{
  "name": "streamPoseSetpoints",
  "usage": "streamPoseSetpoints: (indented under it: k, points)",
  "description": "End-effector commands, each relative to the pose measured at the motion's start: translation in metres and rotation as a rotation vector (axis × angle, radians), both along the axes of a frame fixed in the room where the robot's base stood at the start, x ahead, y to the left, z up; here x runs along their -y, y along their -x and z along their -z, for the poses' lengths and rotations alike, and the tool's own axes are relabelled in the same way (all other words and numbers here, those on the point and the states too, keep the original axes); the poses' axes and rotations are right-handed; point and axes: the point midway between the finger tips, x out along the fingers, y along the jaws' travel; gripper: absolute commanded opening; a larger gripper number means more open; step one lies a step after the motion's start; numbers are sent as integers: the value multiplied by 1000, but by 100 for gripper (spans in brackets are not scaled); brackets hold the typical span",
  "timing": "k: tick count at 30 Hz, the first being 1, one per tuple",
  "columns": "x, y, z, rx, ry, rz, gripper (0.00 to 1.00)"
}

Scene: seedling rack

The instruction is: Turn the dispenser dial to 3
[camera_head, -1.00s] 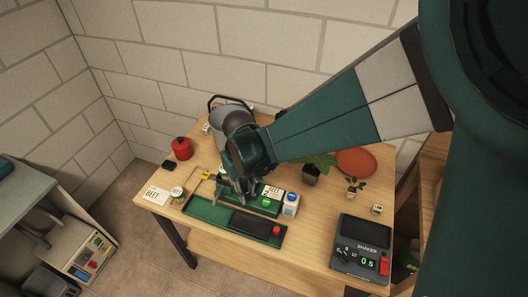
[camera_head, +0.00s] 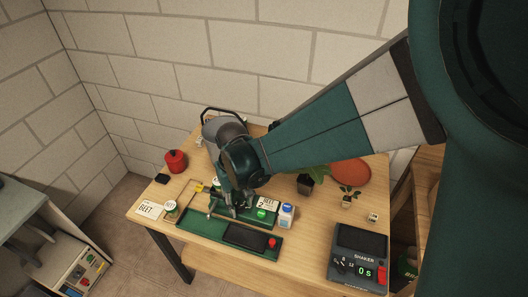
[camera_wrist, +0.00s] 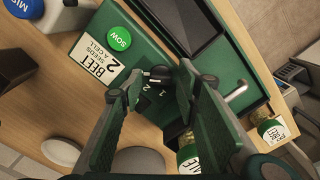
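The green seed dispenser (camera_head: 187,226) sits on the wooden table, with a green SOW button (camera_wrist: 118,39) and a label reading BEET, 2 seeds a cell (camera_wrist: 95,60). Its small black dial (camera_wrist: 160,74) shows in the wrist view, with printed digits 1 and 2 visible beside it; the 3 and the pointer's setting cannot be made out. My gripper (camera_wrist: 160,84) is over the dispenser, its two fingers apart on either side of the dial. I cannot tell whether either fingertip touches it. In the head view, my gripper (camera_head: 236,206) hides the dial.
A blue-capped bottle (camera_head: 286,215) is right of the dispenser. A shaker (camera_head: 358,256) reading 0 s is at the front right.

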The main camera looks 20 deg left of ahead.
Motion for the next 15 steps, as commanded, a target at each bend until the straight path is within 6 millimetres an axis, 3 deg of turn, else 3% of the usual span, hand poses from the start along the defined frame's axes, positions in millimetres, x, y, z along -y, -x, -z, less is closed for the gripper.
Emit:
streamPoseSetpoints:
  k: [15]
  points:
    - [-2, 1, 0, -1, -2, -9, 34]
